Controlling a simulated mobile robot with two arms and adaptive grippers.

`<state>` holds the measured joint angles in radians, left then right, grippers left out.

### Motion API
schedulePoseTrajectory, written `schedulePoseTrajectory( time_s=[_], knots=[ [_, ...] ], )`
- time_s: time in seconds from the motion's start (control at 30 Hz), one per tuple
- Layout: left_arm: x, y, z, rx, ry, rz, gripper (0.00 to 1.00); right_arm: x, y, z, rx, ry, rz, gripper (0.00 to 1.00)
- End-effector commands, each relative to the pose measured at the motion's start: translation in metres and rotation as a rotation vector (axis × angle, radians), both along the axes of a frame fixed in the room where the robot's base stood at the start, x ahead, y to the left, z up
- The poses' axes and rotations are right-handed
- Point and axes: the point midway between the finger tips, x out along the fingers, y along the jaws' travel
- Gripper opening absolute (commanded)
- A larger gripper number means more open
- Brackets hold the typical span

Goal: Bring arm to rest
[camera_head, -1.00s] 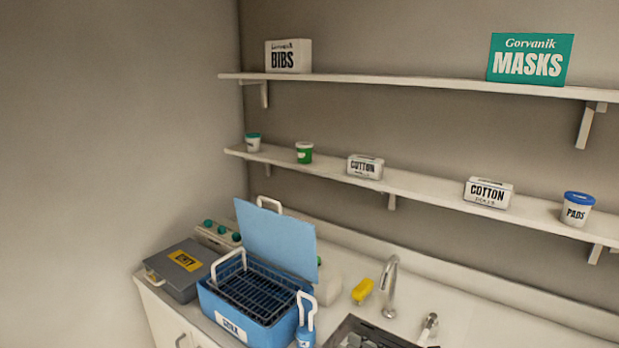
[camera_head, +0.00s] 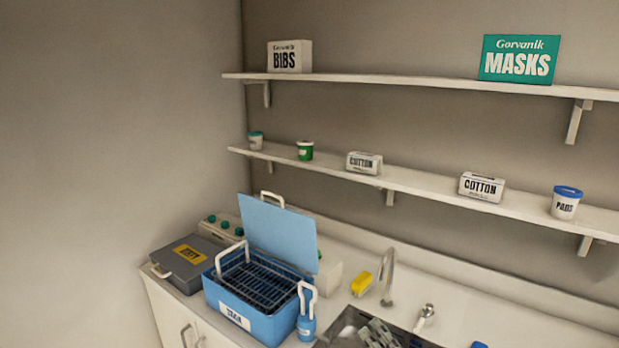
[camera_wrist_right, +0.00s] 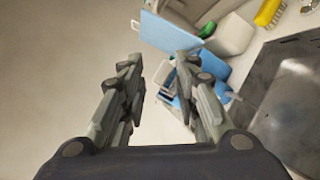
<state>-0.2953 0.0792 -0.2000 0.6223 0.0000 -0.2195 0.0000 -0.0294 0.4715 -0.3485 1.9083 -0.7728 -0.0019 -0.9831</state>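My right gripper (camera_head: 378,333) shows at the bottom edge of the head view, in front of the sink, with only its grey-green finger parts in sight. In the right wrist view my right gripper (camera_wrist_right: 160,68) has its two fingers spread apart, with nothing held between them. My left gripper is in neither view.
The sink (camera_wrist_right: 288,100) and faucet (camera_head: 387,275) are near the right gripper. Left of them stand a blue open-lidded bin (camera_head: 255,318) with a rack, a small blue bottle (camera_head: 306,327) and a grey case (camera_head: 184,268). Shelves (camera_head: 410,183) line the wall.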

Motion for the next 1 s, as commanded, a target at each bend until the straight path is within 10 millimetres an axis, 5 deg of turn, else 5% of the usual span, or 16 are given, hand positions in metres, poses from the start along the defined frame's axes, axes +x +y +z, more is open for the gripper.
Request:
schedulePoseTrajectory(
  time_s=[0.27,0.47,0.7,1.0],
  knots=[
    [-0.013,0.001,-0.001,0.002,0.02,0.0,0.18,-0.031,-0.063,-0.047,0.622,0.423,-0.375,0.29],
    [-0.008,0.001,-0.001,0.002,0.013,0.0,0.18,-0.091,-0.09,-0.106,1.044,0.738,-0.673,0.29],
    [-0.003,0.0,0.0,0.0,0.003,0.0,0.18,-0.188,-0.089,-0.159,1.419,1.059,-1.031,0.29],
    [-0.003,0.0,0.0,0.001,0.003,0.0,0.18,-0.284,-0.07,-0.179,1.641,1.301,-1.37,0.29]
  ],
)
